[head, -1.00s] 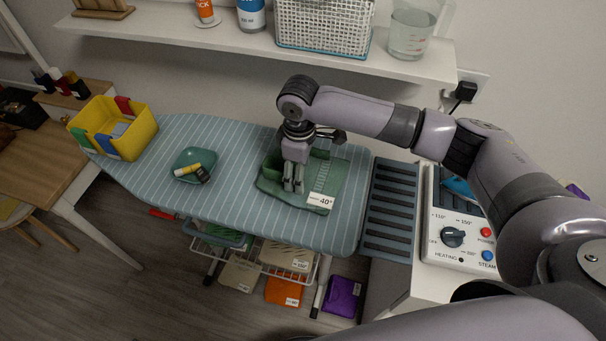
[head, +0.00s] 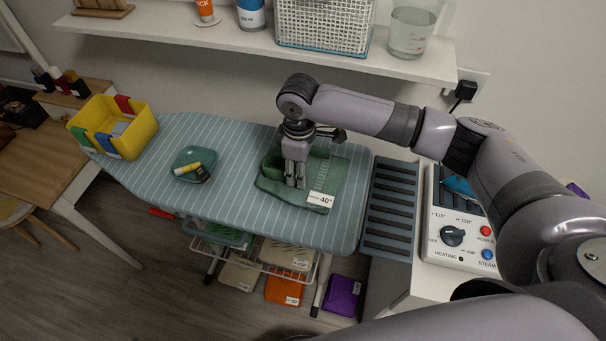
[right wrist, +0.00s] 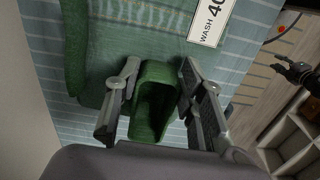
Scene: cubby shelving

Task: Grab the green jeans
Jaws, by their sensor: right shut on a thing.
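The green jeans (head: 329,177) lie folded on the striped ironing board, with a white "40" wash label at their front right corner. My right gripper (head: 295,185) points down at the left part of the jeans. In the right wrist view a raised, curled fold of the jeans (right wrist: 154,98) stands between the two fingers of this gripper (right wrist: 158,78), which is shut on it. The rest of the jeans still lies flat on the board. My left gripper does not show in the head view.
On the ironing board (head: 240,140), a teal dish (head: 187,159) and a yellow bin (head: 130,141) stand to the left. A dark slatted rest (head: 390,212) and a steam station (head: 450,235) are to the right. A loaded shelf (head: 190,28) runs behind.

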